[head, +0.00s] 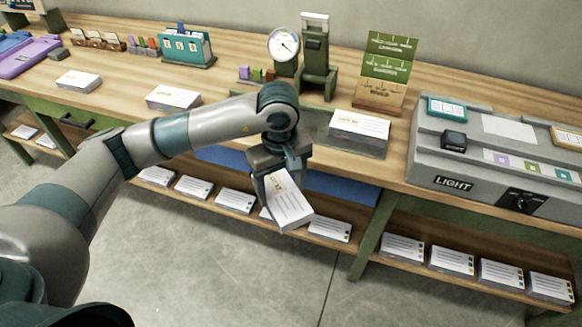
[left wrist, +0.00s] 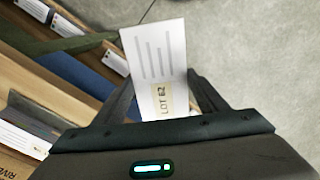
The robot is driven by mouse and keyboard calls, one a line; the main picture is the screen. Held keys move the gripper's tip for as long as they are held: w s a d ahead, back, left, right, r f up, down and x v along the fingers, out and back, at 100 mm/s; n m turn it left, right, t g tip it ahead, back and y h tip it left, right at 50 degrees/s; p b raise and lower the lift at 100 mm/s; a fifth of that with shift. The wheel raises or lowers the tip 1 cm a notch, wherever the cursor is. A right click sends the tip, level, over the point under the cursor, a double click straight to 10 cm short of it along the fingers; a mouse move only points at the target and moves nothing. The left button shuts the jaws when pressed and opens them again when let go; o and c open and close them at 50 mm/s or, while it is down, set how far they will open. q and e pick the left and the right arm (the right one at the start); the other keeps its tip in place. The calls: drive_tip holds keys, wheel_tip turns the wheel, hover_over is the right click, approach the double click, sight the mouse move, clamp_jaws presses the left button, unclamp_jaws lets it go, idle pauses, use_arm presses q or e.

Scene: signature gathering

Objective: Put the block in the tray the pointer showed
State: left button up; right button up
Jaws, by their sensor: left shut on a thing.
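My left gripper (head: 279,186) is shut on a white printed block (head: 291,209) with a pale label. It holds the block tilted in front of the table's front edge, above the lower shelf. In the left wrist view the block (left wrist: 155,58) stands out between the fingers, with text lines and a label that seems to read "LOT 62". A round dial (head: 284,45) with a dark pointer stands at the back of the table; its reading is too small to tell. Similar white stacks lie on the table at left (head: 79,80), centre-left (head: 172,98) and right of the gripper (head: 360,125).
The lower shelf (head: 372,246) holds several white stacks with coloured marks. A grey light box (head: 437,160) with a dark knob (head: 521,200) stands at right. A green sign (head: 388,62) and a green press-like stand (head: 316,55) are at the back. The floor (head: 190,260) in front is clear.

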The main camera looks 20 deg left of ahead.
use_arm(q)
drive_tip(key=s+a+f+m, duration=0.3)
drive_tip(key=s+f+m, duration=0.5)
drive_tip(key=s+m, duration=0.1)
drive_tip(key=shift+s+a+f, duration=0.2)
drive_tip(key=shift+s+a, duration=0.1)
drive_tip(key=shift+s, duration=0.1)
use_arm(e)
drive_tip(key=shift+s, duration=0.1)
drive_tip(key=shift+c, duration=0.7)
